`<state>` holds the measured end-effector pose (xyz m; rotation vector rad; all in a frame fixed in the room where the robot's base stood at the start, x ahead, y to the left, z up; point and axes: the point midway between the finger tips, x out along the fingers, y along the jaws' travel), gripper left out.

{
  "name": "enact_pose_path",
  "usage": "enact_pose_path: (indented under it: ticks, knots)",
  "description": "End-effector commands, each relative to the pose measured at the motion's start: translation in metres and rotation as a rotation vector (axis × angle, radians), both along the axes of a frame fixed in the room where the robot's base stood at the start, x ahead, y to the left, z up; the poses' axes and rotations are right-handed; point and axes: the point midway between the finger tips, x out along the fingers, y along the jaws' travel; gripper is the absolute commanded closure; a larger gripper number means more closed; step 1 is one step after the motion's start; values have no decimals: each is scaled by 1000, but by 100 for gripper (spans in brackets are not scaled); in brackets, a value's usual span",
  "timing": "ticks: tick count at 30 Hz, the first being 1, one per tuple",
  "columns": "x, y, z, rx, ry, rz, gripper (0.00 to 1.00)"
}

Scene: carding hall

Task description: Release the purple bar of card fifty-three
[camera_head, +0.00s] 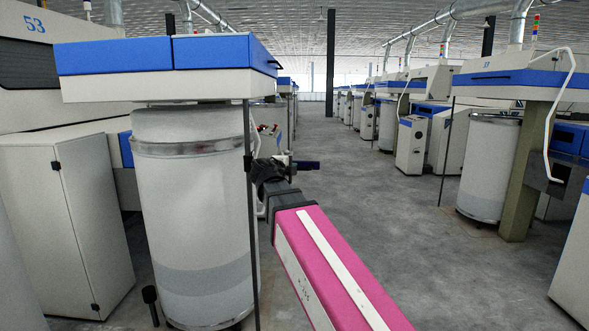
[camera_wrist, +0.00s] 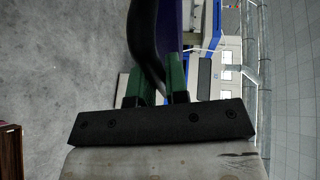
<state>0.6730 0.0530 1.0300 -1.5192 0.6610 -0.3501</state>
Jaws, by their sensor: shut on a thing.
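The purple bar (camera_head: 308,165) is a short, dark purple piece beside the card marked 53 (camera_head: 35,24), just right of the tall can. It also shows in the wrist view (camera_wrist: 172,28), running up from the jaws. My gripper (camera_head: 280,163) is at the bar's left end. In the wrist view my gripper (camera_wrist: 162,85) has its two green fingers close together, shut on the bar. A black curved piece runs beside the purple in front of the left finger. The exact contact between fingers and bar is partly hidden.
A grey-white can (camera_head: 190,215) stands under the blue-and-white overhang (camera_head: 168,58), close to my gripper's left. A thin dark post (camera_head: 252,210) stands at the can's right. The grey aisle floor (camera_head: 375,200) is clear. Another can (camera_head: 487,165) and more machines line the right.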

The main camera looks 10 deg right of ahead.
Motion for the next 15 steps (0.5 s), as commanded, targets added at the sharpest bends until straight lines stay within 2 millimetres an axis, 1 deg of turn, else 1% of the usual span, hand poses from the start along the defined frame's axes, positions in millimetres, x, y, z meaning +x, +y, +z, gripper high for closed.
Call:
enact_pose_path:
  ticks: [3, 15]
  knots:
    - [-2, 3, 0, 1, 0, -16, 100]
    - [-4, 4, -1, 4, 1, -23, 100]
